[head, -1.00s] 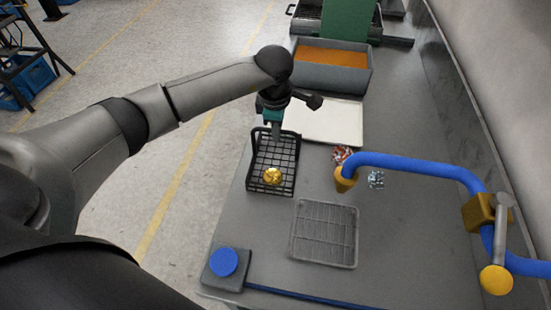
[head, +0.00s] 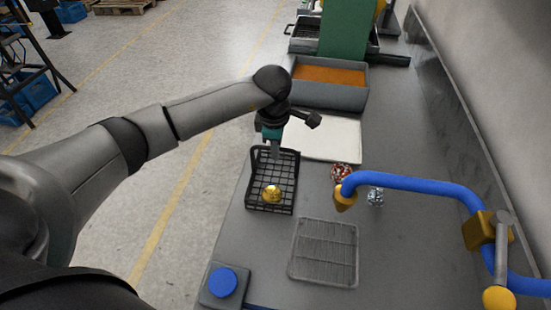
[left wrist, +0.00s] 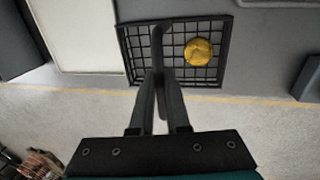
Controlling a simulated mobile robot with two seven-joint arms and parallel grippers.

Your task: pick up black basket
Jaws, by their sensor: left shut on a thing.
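The black basket (head: 286,203) is a shallow wire-grid tray near the left edge of the grey table in the head view. A shiny gold-coloured coil (head: 271,194) lies inside it, toward its near end. In the left wrist view the basket (left wrist: 172,72) shows with the gold coil (left wrist: 198,51) at its right side. My left gripper (head: 275,152) is at the basket's far end. In the left wrist view the left gripper (left wrist: 160,85) is shut on the basket's raised handle bar. Whether the basket touches the table is hard to tell. My right gripper is not in view.
A grey wire rack (head: 324,252) lies nearer on the table. A white tray (head: 333,138) and a grey bin of orange liquid (head: 331,83) stand behind. A blue pipe (head: 420,184) crosses the right side, beside red (head: 341,173) and silvery (head: 376,195) coils.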

